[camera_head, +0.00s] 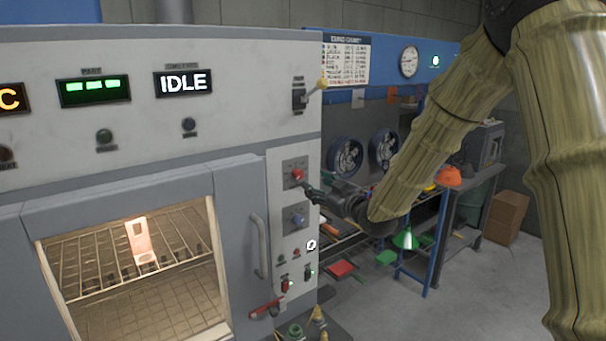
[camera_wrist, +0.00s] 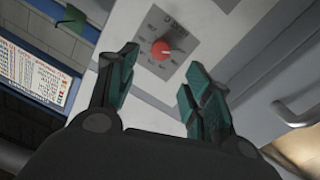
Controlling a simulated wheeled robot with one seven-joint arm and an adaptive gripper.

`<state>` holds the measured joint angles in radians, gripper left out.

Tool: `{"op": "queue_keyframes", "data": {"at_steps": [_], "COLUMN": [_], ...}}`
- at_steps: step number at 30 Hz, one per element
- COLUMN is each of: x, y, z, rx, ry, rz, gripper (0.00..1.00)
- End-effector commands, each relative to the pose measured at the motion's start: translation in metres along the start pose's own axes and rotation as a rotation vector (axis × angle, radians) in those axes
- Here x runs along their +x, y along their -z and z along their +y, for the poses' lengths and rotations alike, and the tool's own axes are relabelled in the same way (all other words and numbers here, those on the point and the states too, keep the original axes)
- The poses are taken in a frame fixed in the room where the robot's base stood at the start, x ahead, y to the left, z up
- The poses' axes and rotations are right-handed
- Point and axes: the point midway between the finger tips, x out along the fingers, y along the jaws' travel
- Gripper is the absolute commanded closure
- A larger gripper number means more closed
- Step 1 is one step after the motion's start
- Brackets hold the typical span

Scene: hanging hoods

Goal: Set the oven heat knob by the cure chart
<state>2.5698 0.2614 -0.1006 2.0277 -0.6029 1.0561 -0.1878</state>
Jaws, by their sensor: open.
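The oven's red heat knob (camera_head: 297,174) sits on a grey dial plate on the right control panel. In the wrist view the red knob (camera_wrist: 160,49) shows beyond the fingertips, with printed marks around it too small to read. My gripper (camera_head: 309,192) is just in front of the panel, close to the red knob. In the wrist view my gripper (camera_wrist: 158,75) is open and empty, its two green-padded fingers apart. The cure chart (camera_head: 346,59) hangs on the back wall; it also shows in the wrist view (camera_wrist: 32,78). Its rows are unreadable.
A blue knob (camera_head: 298,219) is below the red one. The oven door handle (camera_head: 260,246) stands out to the left. A yellow-tipped lever (camera_head: 320,86) projects above. The oven display (camera_head: 183,83) reads IDLE. A workbench with fans is behind my arm.

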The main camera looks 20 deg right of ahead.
Motion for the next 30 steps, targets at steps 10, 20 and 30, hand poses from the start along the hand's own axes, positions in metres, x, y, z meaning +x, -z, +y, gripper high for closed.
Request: {"op": "queue_keyframes", "data": {"at_steps": [10,20,30], "x": [0.049,0.078,0.082], "y": [0.002,0.001,-0.001], "z": [0.001,0.0,0.0], "rx": [0.0,0.001,0.001], "ry": [0.001,0.0,-0.001], "rz": [-0.002,-0.001,-0.002], "gripper": [0.5,0.5,0.5]}}
